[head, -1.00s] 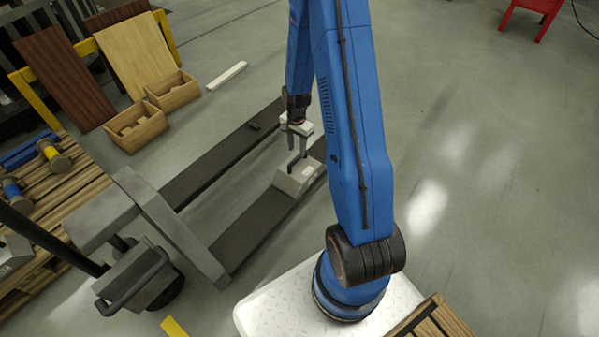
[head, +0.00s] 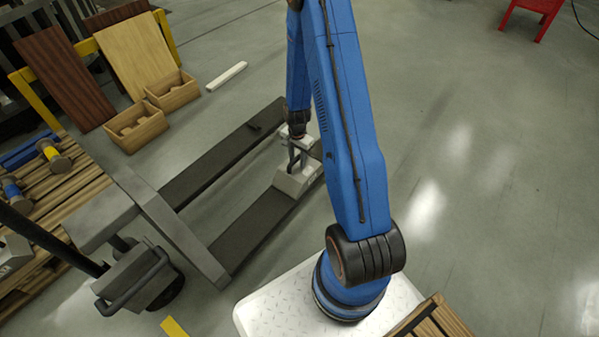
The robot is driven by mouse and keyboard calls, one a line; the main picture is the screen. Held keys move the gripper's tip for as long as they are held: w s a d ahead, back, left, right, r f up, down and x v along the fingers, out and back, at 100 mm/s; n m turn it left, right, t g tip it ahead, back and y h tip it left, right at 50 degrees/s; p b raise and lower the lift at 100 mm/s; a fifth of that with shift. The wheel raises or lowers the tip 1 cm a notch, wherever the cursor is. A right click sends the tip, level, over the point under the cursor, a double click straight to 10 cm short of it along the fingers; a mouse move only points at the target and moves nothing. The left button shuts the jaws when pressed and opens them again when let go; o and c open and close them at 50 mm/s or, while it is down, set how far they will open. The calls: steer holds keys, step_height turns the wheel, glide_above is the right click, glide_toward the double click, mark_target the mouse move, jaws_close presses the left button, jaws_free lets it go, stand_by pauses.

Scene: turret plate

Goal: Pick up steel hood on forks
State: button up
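The steel hood (head: 294,183) is a small light-grey block with sloped sides. It rests on the near dark fork (head: 250,225) of the pallet truck, towards the fork's tip end. My gripper (head: 297,167) points down at the hood's top, with its fingertips at or just above it. Two dark fingers show with a narrow gap between them. At this size I cannot tell whether they touch or grip the hood. The hood's right part lies close to my blue arm in the picture.
The far fork (head: 222,157) is bare apart from a small dark piece. The truck's grey body (head: 170,235) stands at the left. Wooden boxes (head: 136,127), leaning boards (head: 137,55) and a white bar (head: 226,76) lie beyond. Open floor (head: 480,150) is on the right.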

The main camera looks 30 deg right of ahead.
jaws_close()
stand_by(1.4)
